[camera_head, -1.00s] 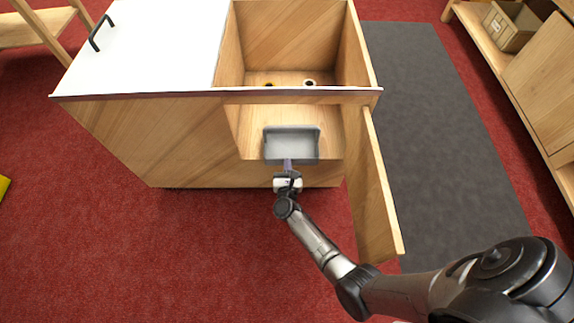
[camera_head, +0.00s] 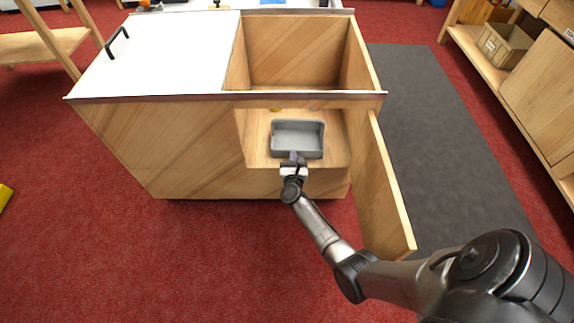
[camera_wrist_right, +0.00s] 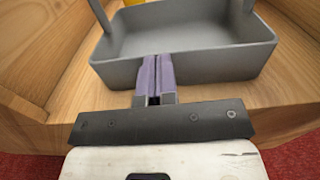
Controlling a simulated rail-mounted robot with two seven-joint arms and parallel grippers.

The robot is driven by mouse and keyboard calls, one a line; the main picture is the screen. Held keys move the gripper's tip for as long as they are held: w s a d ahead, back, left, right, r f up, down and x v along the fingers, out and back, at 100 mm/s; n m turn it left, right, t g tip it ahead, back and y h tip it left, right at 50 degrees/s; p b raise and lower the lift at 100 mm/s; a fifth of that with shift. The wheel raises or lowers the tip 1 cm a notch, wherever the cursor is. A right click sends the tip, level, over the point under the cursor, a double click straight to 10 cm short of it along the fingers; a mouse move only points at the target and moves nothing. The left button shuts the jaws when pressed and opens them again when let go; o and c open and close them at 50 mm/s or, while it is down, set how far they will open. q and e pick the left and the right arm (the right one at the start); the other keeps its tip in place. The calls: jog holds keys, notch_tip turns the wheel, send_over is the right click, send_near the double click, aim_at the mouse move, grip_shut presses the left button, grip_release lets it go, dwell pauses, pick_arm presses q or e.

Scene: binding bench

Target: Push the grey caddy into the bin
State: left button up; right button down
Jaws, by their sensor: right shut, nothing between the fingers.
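The grey caddy (camera_head: 297,138) is an open-topped tray. It rests on the wooden floor inside the front opening of the bin (camera_head: 190,150), a wooden box with a white lid on its left part. My right gripper (camera_head: 295,157) is shut and empty, at the near wall of the caddy. In the right wrist view the purple-grey fingertips (camera_wrist_right: 156,76) are side by side at the near wall of the caddy (camera_wrist_right: 185,60), seemingly touching it. My left gripper is not in view.
An open wooden door (camera_head: 382,190) hangs at the right of the opening, close to my right arm. A small yellow thing (camera_wrist_right: 133,2) shows behind the caddy. A dark mat (camera_head: 440,130) and a shelf with a cardboard box (camera_head: 505,46) are at the right.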

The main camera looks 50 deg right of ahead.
jog(key=shift+w+d+r, duration=0.25)
jog(key=shift+w+d, duration=0.15)
jog(key=shift+d, duration=0.1)
pick_arm(q)
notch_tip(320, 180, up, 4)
jog(key=p, duration=0.3)
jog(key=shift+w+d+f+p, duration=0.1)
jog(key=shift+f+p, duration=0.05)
jog(key=shift+p, duration=0.2)
pick_arm(e)
jog(key=v, duration=1.4)
